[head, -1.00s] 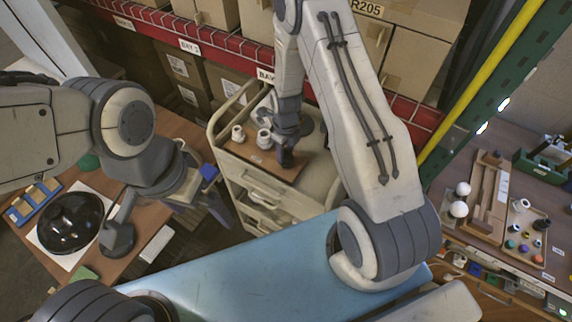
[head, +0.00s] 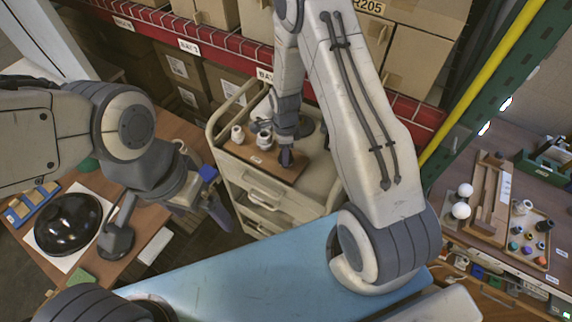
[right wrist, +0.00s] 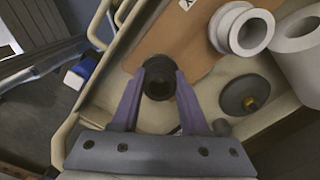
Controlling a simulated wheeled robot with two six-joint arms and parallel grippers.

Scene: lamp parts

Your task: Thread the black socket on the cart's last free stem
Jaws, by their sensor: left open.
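The black socket (right wrist: 158,80) sits between the fingertips of my right gripper (right wrist: 162,75) in the right wrist view. Both purple fingers touch its sides, so the gripper is shut on it. In the head view, my right gripper (head: 286,155) is low over the wooden board (head: 262,163) on top of the cart (head: 322,178). White sockets stand on the board, one at its left (head: 237,134) and more beside the gripper (head: 264,141). A free stem is not visible; whether one is under the socket cannot be told. My left gripper (head: 214,208) is open and empty, left of the cart.
A grey disc with a brass centre (right wrist: 246,95) lies on the cart beside the board. A black dome shade (head: 69,223) is on the left table. The right bench holds a tray of small parts (head: 527,236). A blue surface (head: 235,270) fills the foreground.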

